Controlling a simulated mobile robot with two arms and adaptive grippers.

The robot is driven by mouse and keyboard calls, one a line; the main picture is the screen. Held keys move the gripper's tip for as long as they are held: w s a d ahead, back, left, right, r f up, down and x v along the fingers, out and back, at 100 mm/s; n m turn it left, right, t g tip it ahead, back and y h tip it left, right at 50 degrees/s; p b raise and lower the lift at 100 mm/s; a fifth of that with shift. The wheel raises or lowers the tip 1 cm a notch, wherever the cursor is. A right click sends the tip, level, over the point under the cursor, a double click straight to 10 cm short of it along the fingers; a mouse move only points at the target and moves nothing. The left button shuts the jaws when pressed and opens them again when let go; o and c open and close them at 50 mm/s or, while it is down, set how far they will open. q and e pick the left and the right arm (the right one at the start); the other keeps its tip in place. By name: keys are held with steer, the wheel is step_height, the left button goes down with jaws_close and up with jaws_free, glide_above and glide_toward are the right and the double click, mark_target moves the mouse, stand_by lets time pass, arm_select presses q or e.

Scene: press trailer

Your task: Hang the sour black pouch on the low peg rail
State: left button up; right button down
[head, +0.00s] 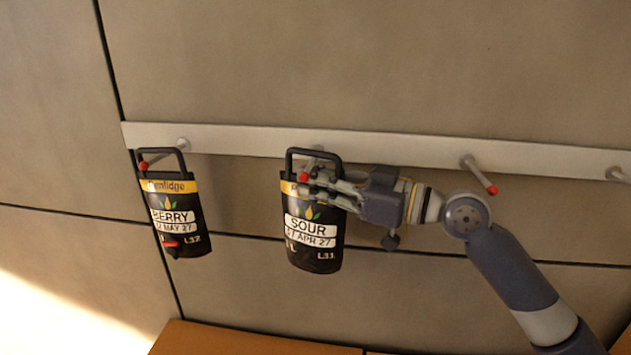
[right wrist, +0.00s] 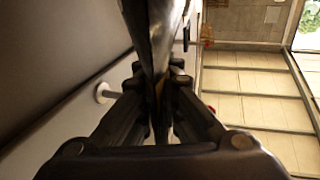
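The sour black pouch (head: 313,262) is black with a yellow band and a white SOUR label. It is upright at the rail's second peg from the left, its black loop handle (head: 290,158) around that peg's line of sight; a red tip (head: 303,177) shows within the loop. Whether the handle bears on the peg is unclear. My right gripper (head: 325,190) is shut on the pouch's upper right part. In the right wrist view the pouch shows edge-on (right wrist: 155,30) between the fingers (right wrist: 160,90). The low peg rail (head: 400,146) runs across the wall. My left gripper is not in view.
A berry black pouch (head: 180,236) hangs on the leftmost peg. A red-tipped peg (head: 480,176) to the right is bare, and another peg (head: 616,174) shows at the right edge. An orange-brown surface (head: 250,340) lies below.

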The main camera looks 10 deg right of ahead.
steer(key=shift+r, duration=0.4)
